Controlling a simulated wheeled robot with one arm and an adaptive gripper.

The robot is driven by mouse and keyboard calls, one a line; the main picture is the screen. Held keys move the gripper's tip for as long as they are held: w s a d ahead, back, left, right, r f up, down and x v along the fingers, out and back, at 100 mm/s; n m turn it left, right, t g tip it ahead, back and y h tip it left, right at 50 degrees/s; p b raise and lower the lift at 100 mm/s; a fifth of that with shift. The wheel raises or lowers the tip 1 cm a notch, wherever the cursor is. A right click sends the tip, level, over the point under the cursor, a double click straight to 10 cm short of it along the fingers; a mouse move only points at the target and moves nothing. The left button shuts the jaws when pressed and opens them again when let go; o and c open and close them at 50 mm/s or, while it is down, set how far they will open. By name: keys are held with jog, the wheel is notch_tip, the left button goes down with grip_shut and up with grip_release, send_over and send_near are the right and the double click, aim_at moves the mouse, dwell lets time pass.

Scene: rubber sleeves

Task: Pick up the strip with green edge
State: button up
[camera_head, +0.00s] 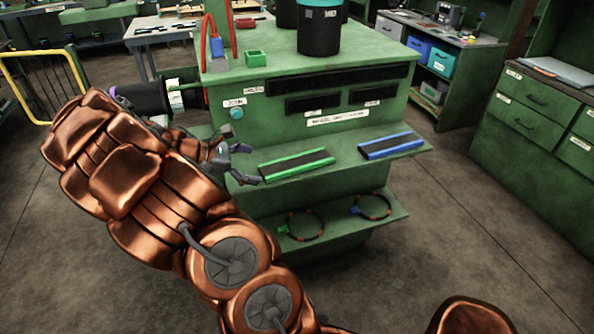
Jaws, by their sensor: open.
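The strip with green edge (296,164) is a dark flat strip with bright green long sides. It lies on the upper green shelf (345,163) of the green workstation. My gripper (246,164) is just left of the strip's left end, open and empty, with its dark fingers pointing right. I cannot tell whether a fingertip touches the strip or the shelf. My copper-coloured arm hides the area to the left of the shelf.
A similar strip with blue edges (390,145) lies further right on the same shelf. The lower shelf (340,228) holds two dark rings with coloured connectors. A black canister (320,32) and a small green box (257,58) stand on top. Open floor lies right.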

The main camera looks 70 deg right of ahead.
aim_at(283, 171)
jog(key=d+f+n, duration=0.1)
jog(key=d+f, duration=0.1)
jog(key=w+d+f+n+h+b, duration=0.1)
jog(key=d+f, duration=0.1)
jog(key=d+f+n, duration=0.1)
jog(key=d+f, duration=0.1)
jog(key=shift+w+d+f+g+b, duration=0.2)
jog(key=shift+w+f+g+b, duration=0.1)
jog(key=shift+w+b, duration=0.1)
jog(key=shift+p+x, duration=0.35)
jog(key=shift+x, duration=0.95)
jog(key=shift+h, duration=0.3)
jog(key=d, duration=0.1)
jog(key=s+d+p, duration=0.1)
jog(key=s+d, duration=0.1)
jog(key=shift+d+f+p, duration=0.3)
jog(key=shift+f, duration=0.05)
jog(key=shift+s+d+f, duration=0.35)
jog(key=shift+d, duration=0.1)
jog(key=c, duration=1.2)
